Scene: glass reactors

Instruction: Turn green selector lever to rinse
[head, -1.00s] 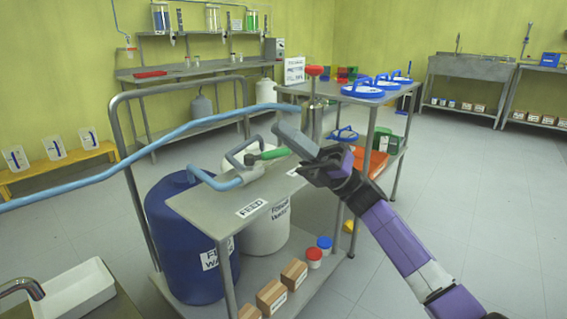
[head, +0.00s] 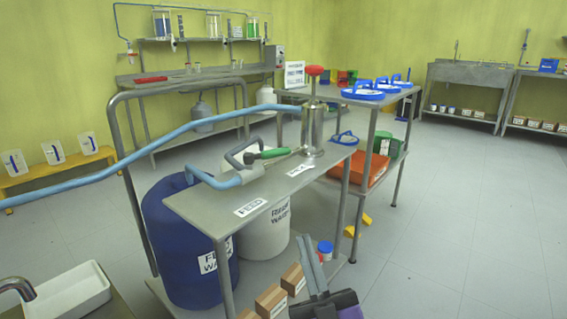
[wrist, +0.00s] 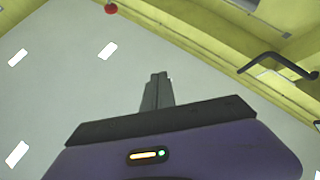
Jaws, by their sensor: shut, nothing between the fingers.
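The green selector lever (head: 275,153) sits on a grey valve body (head: 250,170) on top of the steel cart (head: 215,206). It points to the right, roughly level. A FEED label (head: 250,207) lies at the cart's front edge, and a second label (head: 300,169), too small to read surely, lies farther right. My gripper (head: 306,243) is low in front of the cart's right end, below the top and well apart from the lever. Its fingers are together and empty, as in the wrist view (wrist: 157,80). The lever is not identifiable in the wrist view.
A blue hose (head: 130,157) crosses above the cart's left side. A steel cylinder with a red knob (head: 315,71) stands at the cart's far right. Blue (head: 186,235) and white (head: 266,228) drums stand beneath. Open floor (head: 450,240) lies to the right.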

